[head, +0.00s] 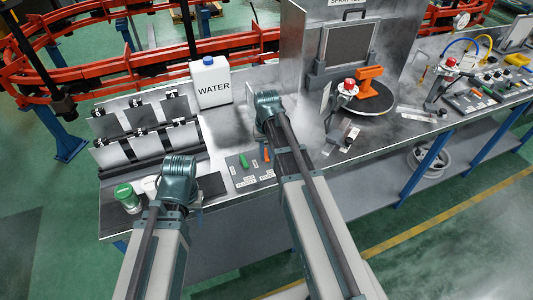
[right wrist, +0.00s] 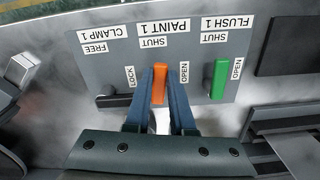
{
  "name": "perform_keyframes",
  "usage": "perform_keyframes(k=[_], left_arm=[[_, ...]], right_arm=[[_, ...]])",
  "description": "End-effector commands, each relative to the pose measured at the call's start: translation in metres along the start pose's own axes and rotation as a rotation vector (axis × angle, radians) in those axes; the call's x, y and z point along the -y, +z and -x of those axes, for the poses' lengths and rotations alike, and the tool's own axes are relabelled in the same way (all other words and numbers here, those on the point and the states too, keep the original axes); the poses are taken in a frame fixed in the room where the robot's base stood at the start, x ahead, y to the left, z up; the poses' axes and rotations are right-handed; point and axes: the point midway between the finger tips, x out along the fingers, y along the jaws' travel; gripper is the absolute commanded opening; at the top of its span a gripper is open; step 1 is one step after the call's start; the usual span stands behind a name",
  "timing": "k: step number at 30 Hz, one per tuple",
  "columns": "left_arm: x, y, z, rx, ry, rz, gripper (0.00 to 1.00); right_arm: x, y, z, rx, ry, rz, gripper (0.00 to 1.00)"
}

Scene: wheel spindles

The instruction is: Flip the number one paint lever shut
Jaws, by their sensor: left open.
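The number one paint lever is orange (right wrist: 159,83) and stands between my right gripper's blue fingers (right wrist: 160,74) in the right wrist view. Its far end points to the SHUT label under PAINT 1, and the OPEN label is to its right. The fingers sit close against both its sides. In the head view the orange lever (head: 266,154) shows beside my right arm, which hides the right fingertips. My left gripper (head: 180,188) is over the bench's front left, away from the panel; its fingers are mostly hidden.
The grey panel (right wrist: 205,26) also holds a green flush lever (right wrist: 219,80) and a black clamp lever (right wrist: 114,101), one on each side. A white water container (head: 210,84) stands behind. A green-lidded jar (head: 127,198) is near my left arm.

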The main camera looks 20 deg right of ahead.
Motion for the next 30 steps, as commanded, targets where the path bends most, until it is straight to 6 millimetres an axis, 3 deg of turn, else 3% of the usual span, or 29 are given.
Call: perform_keyframes(k=[3, 11, 19, 29, 30], left_arm=[[0.0000, 0.0000, 0.0000, 0.000, 0.000, 0.000, 0.50], [0.0000, 0.0000, -0.0001, 0.000, 0.000, 0.000, 0.50], [0.0000, 0.0000, -0.0001, 0.000, 0.000, 0.000, 0.50], [0.0000, 0.0000, -0.0001, 0.000, 0.000, 0.000, 0.50], [0.0000, 0.0000, -0.0001, 0.000, 0.000, 0.000, 0.50]], right_arm=[[0.0002, -0.0003, 0.0000, -0.001, 0.000, 0.000, 0.00], [-0.0006, -0.0004, -0.0001, -0.001, 0.000, 0.017, 0.00], [-0.0067, -0.0011, -0.0001, -0.001, 0.000, 0.180, 0.00], [-0.0073, -0.0013, -0.0001, -0.001, 0.000, 0.197, 0.00], [-0.0073, -0.0013, -0.0001, -0.001, 0.000, 0.197, 0.29]])
